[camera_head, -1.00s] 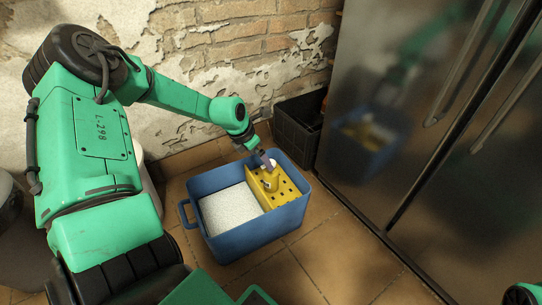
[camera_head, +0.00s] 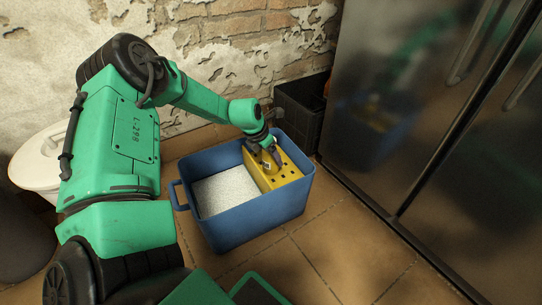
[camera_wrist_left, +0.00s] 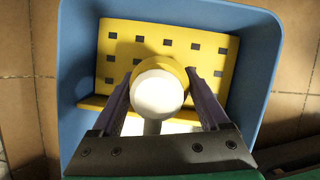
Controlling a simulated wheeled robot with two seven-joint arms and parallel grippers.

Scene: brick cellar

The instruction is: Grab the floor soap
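The floor soap appears to be a yellow bottle with a round white cap (camera_wrist_left: 157,93). It stands in the blue bin (camera_head: 245,222), beside the yellow perforated divider (camera_head: 286,171). My left gripper (camera_head: 267,158) reaches down into the bin from above. In the left wrist view its two dark fingers (camera_wrist_left: 159,78) are spread, one on each side of the bottle, with gaps beside the cap. Contact lower down cannot be made out. In the head view the gripper hides most of the bottle. My right gripper is not in view.
White granular stuff (camera_head: 225,190) fills the bin's left part. A black crate (camera_head: 300,108) stands behind the bin by the brick wall. A dark metal cabinet (camera_head: 400,110) rises on the right. A white bucket (camera_head: 38,165) is at left. Tiled floor (camera_head: 340,255) in front is clear.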

